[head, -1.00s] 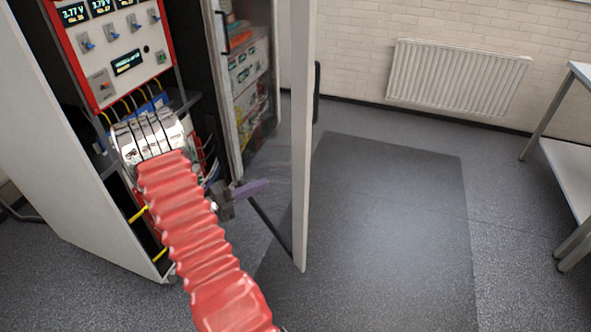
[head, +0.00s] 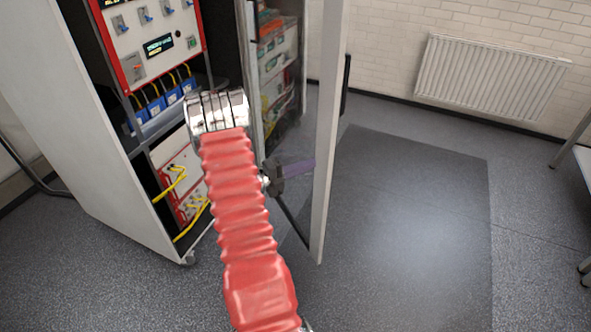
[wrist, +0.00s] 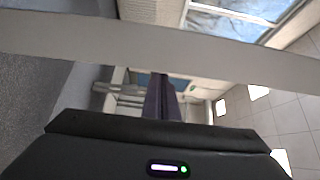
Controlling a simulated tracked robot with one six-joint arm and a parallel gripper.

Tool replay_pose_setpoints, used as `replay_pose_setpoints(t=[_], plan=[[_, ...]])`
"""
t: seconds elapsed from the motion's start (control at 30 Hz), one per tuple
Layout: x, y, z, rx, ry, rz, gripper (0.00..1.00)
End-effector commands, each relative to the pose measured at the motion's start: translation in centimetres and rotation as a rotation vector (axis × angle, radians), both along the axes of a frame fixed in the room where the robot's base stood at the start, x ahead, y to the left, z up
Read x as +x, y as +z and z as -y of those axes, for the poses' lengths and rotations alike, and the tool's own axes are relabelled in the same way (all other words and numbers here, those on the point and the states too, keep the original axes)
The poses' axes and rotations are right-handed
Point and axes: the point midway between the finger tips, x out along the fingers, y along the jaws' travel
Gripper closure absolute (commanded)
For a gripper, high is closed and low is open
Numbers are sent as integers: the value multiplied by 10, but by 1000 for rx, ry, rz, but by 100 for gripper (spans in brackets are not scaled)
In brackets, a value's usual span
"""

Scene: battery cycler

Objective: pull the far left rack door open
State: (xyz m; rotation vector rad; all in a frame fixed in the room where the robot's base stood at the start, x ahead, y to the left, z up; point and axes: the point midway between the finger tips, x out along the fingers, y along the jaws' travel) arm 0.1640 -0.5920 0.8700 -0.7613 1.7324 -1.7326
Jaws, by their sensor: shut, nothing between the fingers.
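The leftmost rack (head: 70,110) stands at the left with its front uncovered. Its door (head: 330,130), a pale frame around a clear pane, stands swung out from the rack. A dark handle (head: 346,83) is on the door's outer side. My gripper (head: 308,166) has purple fingers, shut and empty, at the pane side of the door's pale edge. I cannot tell whether they touch the door. In the wrist view the shut fingers (wrist: 160,98) point forward, and a pale door bar (wrist: 170,42) crosses above them.
The rack holds a red-edged panel with switches and displays (head: 150,45), blue connectors (head: 170,98) and yellow cables. A radiator (head: 485,78) hangs on the brick wall. The floor mat (head: 410,220) right of the door is clear.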

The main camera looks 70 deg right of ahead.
Motion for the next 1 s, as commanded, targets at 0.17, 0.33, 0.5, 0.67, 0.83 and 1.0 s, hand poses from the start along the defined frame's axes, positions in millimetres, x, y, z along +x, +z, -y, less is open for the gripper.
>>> replay_pose_setpoints(t=[0.17,0.33,0.5,0.67,0.83,1.0], plan=[[-19,-1,19,1,-3,0,100],[-29,0,30,0,-2,0,100],[-31,0,33,0,-1,0,100],[-31,0,33,1,0,1,100],[-32,0,35,1,2,1,100],[-36,0,39,1,15,1,100]])
